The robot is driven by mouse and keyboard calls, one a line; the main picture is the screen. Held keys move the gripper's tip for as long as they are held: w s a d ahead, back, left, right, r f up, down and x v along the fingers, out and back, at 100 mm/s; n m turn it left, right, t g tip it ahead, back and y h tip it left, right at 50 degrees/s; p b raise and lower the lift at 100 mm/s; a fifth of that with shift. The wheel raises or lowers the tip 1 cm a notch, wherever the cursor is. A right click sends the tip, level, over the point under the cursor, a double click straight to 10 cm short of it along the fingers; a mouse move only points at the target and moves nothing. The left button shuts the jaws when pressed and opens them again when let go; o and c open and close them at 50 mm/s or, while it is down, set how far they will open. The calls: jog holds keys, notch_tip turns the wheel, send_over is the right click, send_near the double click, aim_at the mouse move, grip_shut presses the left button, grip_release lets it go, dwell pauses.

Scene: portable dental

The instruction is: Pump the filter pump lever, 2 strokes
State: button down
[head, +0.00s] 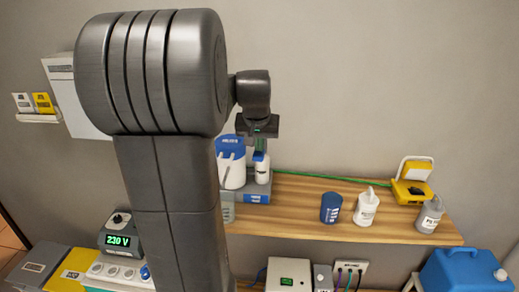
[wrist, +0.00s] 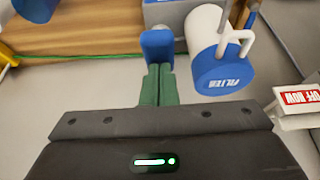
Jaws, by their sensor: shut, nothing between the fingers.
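The filter pump stands on the left part of the wooden shelf. Its white canister with a blue cap (head: 231,147) shows in the head view, and the blue cap marked FILTER (wrist: 222,72) shows in the wrist view. Beside the canister is a narrower white part with a blue top (head: 261,157); the blue piece, which looks like the lever (wrist: 157,43), is just beyond my fingertips in the wrist view. My gripper (head: 260,145), with green fingers (wrist: 158,72), is shut and empty, above this blue piece. I cannot tell whether they touch.
A green cable (head: 330,179) runs along the wall. A red-and-white sign (wrist: 300,97) is right of my gripper.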

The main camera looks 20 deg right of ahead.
aim_at(258, 154)
jog(key=shift+f+b, duration=1.9)
jog(key=shift+f, duration=0.95)
jog(key=shift+r, duration=0.25)
jog(key=shift+r+p, duration=3.1)
jog(key=shift+r, duration=0.6)
jog(key=shift+f, duration=0.15)
jog(key=shift+f+b, duration=2.75)
jog(key=shift+f, duration=0.95)
jog(key=shift+r+p, duration=3.05)
jog(key=shift+r, duration=0.8)
